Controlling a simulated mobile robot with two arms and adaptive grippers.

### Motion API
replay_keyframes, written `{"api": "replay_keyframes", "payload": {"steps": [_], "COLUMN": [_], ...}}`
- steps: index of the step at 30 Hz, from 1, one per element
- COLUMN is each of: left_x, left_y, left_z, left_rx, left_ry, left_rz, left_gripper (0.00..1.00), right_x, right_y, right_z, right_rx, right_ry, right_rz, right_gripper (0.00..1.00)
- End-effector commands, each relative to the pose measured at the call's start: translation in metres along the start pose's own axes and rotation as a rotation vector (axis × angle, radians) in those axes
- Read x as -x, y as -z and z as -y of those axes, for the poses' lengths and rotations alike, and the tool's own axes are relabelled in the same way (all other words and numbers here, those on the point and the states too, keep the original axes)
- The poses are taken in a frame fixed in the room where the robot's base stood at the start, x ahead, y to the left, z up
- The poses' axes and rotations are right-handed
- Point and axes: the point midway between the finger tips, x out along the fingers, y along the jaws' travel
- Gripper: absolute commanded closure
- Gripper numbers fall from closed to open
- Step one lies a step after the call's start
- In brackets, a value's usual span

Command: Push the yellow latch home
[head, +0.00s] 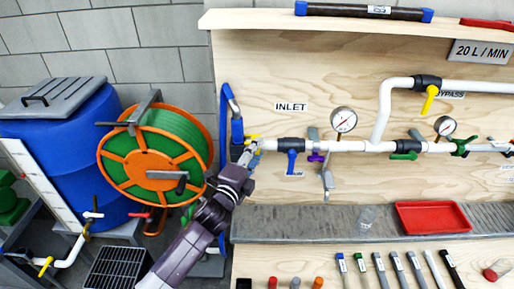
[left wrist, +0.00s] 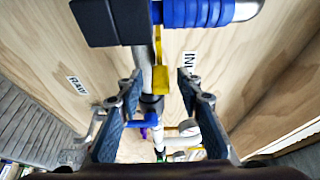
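The yellow latch (head: 252,137) sits at the left end of the white inlet pipe, beside the blue hose end (head: 237,130). In the left wrist view the yellow latch (left wrist: 160,62) stands upright in the picture, below the blue ribbed hose (left wrist: 208,10) and a dark block. My left gripper (head: 249,155) reaches up to this coupling from below, partly covering it. In the left wrist view its two fingers (left wrist: 160,82) are apart, one on each side of the pipe line, with the latch in the gap near the tips. I cannot tell whether they touch it. My right gripper is out of view.
The pipe runs right with a blue-handled valve (head: 291,160), gauges (head: 343,120) and a yellow-handled bypass valve (head: 430,98). An orange hose reel (head: 150,140) and blue barrel (head: 70,150) stand left. A red tray (head: 432,204) lies on the grey shelf below.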

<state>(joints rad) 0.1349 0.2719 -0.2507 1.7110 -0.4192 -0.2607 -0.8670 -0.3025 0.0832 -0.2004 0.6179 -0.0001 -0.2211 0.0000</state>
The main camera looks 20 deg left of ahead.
Motion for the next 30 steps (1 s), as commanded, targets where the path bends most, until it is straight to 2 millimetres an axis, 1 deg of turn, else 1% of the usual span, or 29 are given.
{"api": "replay_keyframes", "payload": {"steps": [4,12,21,30], "left_x": [-0.0063,-0.0070,-0.0068,-0.0066], "left_y": [0.0003,0.0002,0.0002,-0.0001], "left_z": [0.0001,-0.0005,-0.0005,-0.0008], "left_rx": [0.000,0.000,0.000,0.000], "left_ry": [-0.001,-0.001,-0.001,-0.002], "left_rz": [0.000,0.000,0.000,0.000], "left_gripper": [0.67,0.67,1.00,1.00], "right_x": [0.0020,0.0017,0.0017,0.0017], "right_y": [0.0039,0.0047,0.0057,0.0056], "right_z": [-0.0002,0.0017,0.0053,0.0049], "right_rx": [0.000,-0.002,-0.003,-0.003], "right_ry": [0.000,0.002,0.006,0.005], "right_rz": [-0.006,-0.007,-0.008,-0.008], "right_gripper": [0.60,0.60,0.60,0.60]}}
